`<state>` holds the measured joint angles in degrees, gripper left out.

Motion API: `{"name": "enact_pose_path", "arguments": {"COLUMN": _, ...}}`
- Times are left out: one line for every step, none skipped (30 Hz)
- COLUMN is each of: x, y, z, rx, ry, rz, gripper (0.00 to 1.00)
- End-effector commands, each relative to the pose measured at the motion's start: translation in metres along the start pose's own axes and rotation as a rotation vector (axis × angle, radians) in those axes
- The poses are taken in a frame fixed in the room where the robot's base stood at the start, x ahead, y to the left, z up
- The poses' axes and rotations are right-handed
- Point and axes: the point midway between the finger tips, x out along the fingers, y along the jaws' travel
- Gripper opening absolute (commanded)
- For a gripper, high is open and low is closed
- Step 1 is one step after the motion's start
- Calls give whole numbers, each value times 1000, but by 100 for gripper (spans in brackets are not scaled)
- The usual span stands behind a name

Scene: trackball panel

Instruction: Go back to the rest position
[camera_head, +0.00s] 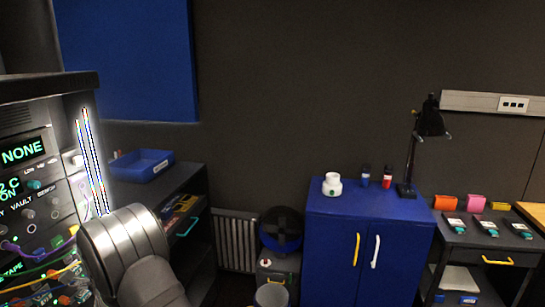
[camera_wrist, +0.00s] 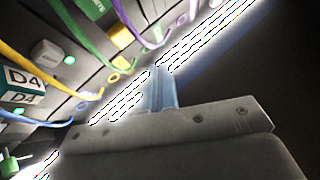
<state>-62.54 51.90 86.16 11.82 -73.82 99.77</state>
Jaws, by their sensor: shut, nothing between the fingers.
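My gripper shows in the wrist view (camera_wrist: 160,90), with its bluish fingers shut together and nothing between them. It is close to the front of the trackball panel (camera_wrist: 60,75), beside the panel's bright glowing edge strip. I cannot tell whether the fingers touch the strip. In the head view the panel (camera_head: 35,195) stands at the left, and my arm is in front of its lower right part. The gripper itself is hidden there. No trackball can be made out.
Yellow, green and purple cables loop across the panel near the gripper. A dark shelf with a blue tray (camera_head: 141,165) stands behind. A blue cabinet (camera_head: 335,235) with a black lamp (camera_head: 430,122) and a side table (camera_head: 485,245) are farther right. The space right of the panel looks free.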

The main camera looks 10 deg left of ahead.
Motion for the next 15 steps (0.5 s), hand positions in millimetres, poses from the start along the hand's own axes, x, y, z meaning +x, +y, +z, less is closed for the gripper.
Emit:
{"name": "enact_pose_path", "arguments": {"x": 4, "y": 6, "z": 4, "rx": 1, "ry": -1, "rz": 3, "gripper": 0}}
{"name": "enact_pose_path", "arguments": {"x": 8, "y": 8, "z": 7, "rx": 2, "ry": -2, "rz": 3, "gripper": 0}}
{"name": "enact_pose_path", "arguments": {"x": 2, "y": 3, "z": 1, "rx": -1, "ry": 1, "rz": 3, "gripper": 0}}
{"name": "enact_pose_path", "arguments": {"x": -2, "y": 0, "z": -2, "rx": -1, "ry": 2, "rz": 4, "gripper": 0}}
{"name": "enact_pose_path", "arguments": {"x": -5, "y": -2, "z": -4, "rx": -2, "ry": 2, "rz": 3, "gripper": 0}}
{"name": "enact_pose_path", "arguments": {"x": -10, "y": -6, "z": -7, "rx": -2, "ry": 1, "rz": 4, "gripper": 0}}
{"name": "enact_pose_path", "arguments": {"x": -13, "y": -8, "z": -9, "rx": -2, "ry": 1, "rz": 4, "gripper": 0}}
{"name": "enact_pose_path", "arguments": {"x": -17, "y": -10, "z": -12, "rx": -1, "ry": 1, "rz": 4, "gripper": 0}}
{"name": "enact_pose_path", "arguments": {"x": -21, "y": -14, "z": -16, "rx": -1, "ry": 1, "rz": 3, "gripper": 0}}
{"name": "enact_pose_path", "arguments": {"x": -25, "y": -17, "z": -19, "rx": -1, "ry": 2, "rz": 4, "gripper": 0}}
{"name": "enact_pose_path", "arguments": {"x": -29, "y": -20, "z": -22, "rx": -2, "ry": 2, "rz": 3, "gripper": 0}}
{"name": "enact_pose_path", "arguments": {"x": -35, "y": -24, "z": -25, "rx": -2, "ry": 2, "rz": 3, "gripper": 0}}
{"name": "enact_pose_path", "arguments": {"x": -38, "y": -26, "z": -28, "rx": -2, "ry": 4, "rz": 6, "gripper": 0}}
{"name": "enact_pose_path", "arguments": {"x": -37, "y": -23, "z": -35, "rx": -10, "ry": 27, "rz": 22, "gripper": 0}}
{"name": "enact_pose_path", "arguments": {"x": -36, "y": -21, "z": -43, "rx": -19, "ry": 54, "rz": 42, "gripper": 0}}
